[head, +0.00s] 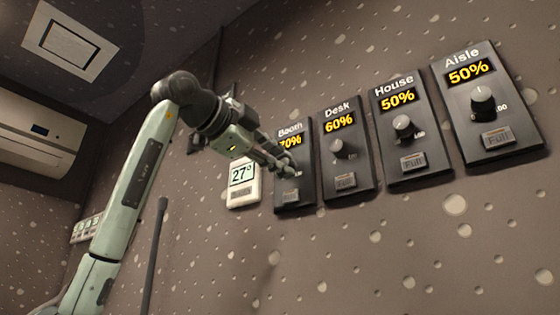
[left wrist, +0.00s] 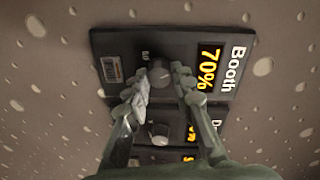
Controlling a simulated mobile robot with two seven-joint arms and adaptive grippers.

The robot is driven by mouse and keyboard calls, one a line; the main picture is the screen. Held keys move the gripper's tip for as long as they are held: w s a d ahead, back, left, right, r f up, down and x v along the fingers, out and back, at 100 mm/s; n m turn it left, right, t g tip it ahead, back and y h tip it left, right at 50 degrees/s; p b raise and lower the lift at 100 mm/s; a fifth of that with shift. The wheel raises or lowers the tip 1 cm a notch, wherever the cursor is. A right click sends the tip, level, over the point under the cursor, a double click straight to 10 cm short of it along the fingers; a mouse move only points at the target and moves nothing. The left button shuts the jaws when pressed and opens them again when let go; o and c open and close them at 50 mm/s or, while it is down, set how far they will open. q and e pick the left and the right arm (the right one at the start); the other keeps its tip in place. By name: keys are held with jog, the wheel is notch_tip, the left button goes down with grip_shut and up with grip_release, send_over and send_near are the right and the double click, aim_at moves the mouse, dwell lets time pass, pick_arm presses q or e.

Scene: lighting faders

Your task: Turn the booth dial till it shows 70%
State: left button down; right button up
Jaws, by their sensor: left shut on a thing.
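The Booth panel (head: 280,209) is a dark wall plate with a yellow display (left wrist: 208,69) reading 70%. Its round dial (left wrist: 159,73) shows between my fingers in the left wrist view. My left gripper (head: 287,167) reaches the panel from the left and is shut on the dial; in the left wrist view its two fingers (left wrist: 160,80) stand on either side of it. In the head view the fingers hide most of the dial and the display's left edge. My right gripper is not in view.
To the right are the Desk panel (head: 360,167) at 60%, the House panel (head: 424,128) at 50% and the Aisle panel (head: 500,101) at 50%, each with a dial and a Full button. A white thermostat (head: 243,182) reading 27° sits close left of Booth.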

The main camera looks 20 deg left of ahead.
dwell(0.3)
pick_arm(q)
jog(key=c, duration=1.3)
grip_release()
jog(key=shift+s+a, duration=0.1)
jog(key=v, duration=1.2)
